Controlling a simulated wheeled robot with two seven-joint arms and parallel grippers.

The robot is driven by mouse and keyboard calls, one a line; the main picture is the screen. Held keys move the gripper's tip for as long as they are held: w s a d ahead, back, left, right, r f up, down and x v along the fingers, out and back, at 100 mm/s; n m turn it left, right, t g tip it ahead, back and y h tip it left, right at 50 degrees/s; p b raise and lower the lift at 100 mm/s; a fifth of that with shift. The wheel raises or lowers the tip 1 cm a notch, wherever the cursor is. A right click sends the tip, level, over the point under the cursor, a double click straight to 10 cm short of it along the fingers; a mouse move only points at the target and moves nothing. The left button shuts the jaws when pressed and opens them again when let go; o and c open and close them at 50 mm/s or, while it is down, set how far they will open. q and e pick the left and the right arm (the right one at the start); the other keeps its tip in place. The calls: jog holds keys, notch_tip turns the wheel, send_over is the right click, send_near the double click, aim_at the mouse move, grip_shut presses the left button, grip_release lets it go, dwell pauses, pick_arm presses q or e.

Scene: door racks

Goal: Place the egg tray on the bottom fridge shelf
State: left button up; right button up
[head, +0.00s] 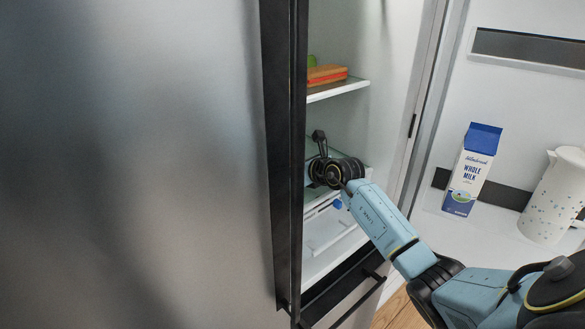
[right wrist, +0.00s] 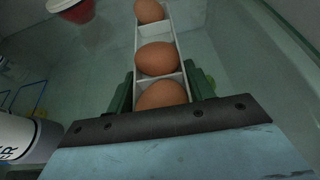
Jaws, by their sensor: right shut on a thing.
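A white egg tray (right wrist: 174,22) with brown eggs in a single row shows in the right wrist view. Three eggs are visible, the nearest one (right wrist: 161,95) partly hidden by my gripper. My right gripper (right wrist: 160,92) is shut on the egg tray, one dark green finger on each side. In the head view my right gripper (head: 322,158) is inside the open fridge, near the level of a glass shelf (head: 366,172). The tray is hidden there, and I cannot tell whether it touches a shelf. Below is the white fridge bottom (head: 322,262). My left gripper is out of view.
The fridge door (head: 282,150) stands at the left, close to my right gripper. An upper shelf (head: 340,89) holds an orange-red item (head: 327,73). A red container (right wrist: 75,10) and a white cylinder (right wrist: 18,135) are left of the tray. A milk carton (head: 472,170) and a jug (head: 553,195) stand outside, right.

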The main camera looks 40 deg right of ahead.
jog(key=o, duration=1)
jog(key=shift+s+r, duration=0.15)
jog(key=v, duration=1.1)
jog(key=shift+s+d+r, duration=0.1)
jog(key=shift+s+r, duration=0.1)
jog(key=shift+s, duration=0.1)
